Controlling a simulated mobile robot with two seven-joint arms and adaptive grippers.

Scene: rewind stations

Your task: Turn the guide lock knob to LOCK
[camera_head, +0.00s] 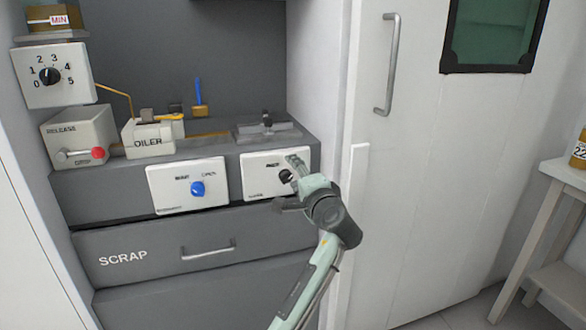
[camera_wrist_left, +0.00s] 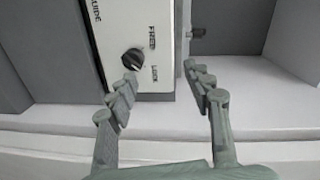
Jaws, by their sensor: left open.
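The guide lock knob (camera_wrist_left: 133,59) is a small black knob on a white panel (camera_wrist_left: 112,22) marked GUIDE. In the wrist view FREE (camera_wrist_left: 152,37) and LOCK (camera_wrist_left: 155,73) are printed to its right. A pale mark shows at the knob's lower right edge, on the LOCK side; its exact setting is unclear. In the head view the panel (camera_head: 252,174) is partly hidden by my left gripper (camera_head: 289,181). My left gripper (camera_wrist_left: 160,72) is open and empty in front of the panel. Its left fingertip is just below the knob; contact cannot be told. My right gripper is not in view.
A white panel with a blue knob (camera_head: 198,188) is just left. The SCRAP drawer (camera_head: 150,257) is below. The OILER box (camera_head: 148,138) and a release box with a red-tipped lever (camera_head: 97,153) stand left. A white door (camera_head: 420,180) is right.

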